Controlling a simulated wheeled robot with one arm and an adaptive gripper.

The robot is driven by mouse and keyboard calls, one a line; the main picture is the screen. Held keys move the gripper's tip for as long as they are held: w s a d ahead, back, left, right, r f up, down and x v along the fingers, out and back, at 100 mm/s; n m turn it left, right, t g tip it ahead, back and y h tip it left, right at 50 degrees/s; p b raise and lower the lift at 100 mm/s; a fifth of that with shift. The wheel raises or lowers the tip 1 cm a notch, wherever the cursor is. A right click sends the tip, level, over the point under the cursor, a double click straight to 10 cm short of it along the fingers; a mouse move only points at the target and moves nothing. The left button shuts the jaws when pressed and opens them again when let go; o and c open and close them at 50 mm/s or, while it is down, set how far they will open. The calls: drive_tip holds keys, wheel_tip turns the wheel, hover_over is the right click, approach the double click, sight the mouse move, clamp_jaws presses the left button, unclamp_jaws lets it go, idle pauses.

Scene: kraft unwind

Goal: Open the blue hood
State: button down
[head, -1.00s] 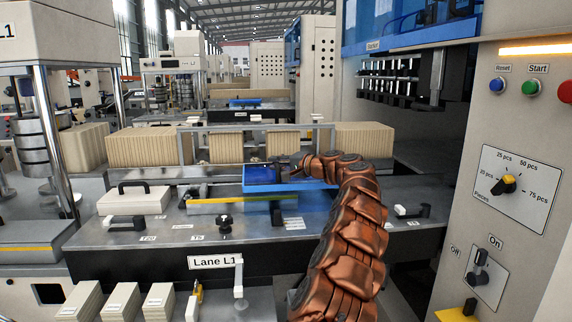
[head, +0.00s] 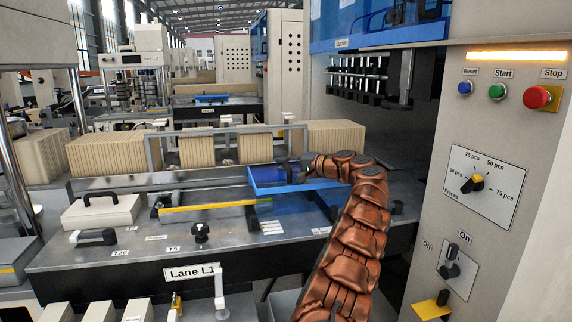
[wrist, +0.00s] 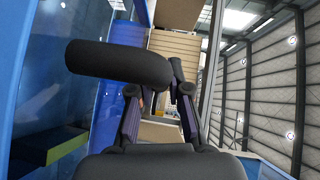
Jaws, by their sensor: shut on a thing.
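The blue hood (head: 268,184) is a translucent blue cover with a brighter blue rim, above the Lane L1 table (head: 110,250), right of its middle. It stands clear of the tabletop on its left side, with a blue part below it. My gripper (head: 300,168) is at the hood's far upper side, reached by my copper arm from the right. In the wrist view my gripper (wrist: 158,105) is shut on a dark rounded bar (wrist: 118,62), seemingly the hood's handle. Blue panel (wrist: 35,90) fills the wrist view's left side. The exact grip is partly hidden in the head view.
A yellow-edged strip (head: 210,206) lies left of the hood. A pale block with a black handle (head: 101,211) sits farther left. Cardboard stacks (head: 200,150) stand behind a metal rail. A control panel (head: 490,180) with buttons and a dial is close on the right.

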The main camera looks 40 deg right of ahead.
drive_tip(key=c, duration=1.1)
unclamp_jaws()
drive_tip(key=r, duration=0.2)
hover_over(317, 183)
drive_tip(key=shift+d+f, duration=0.1)
drive_tip(key=shift+f, duration=0.05)
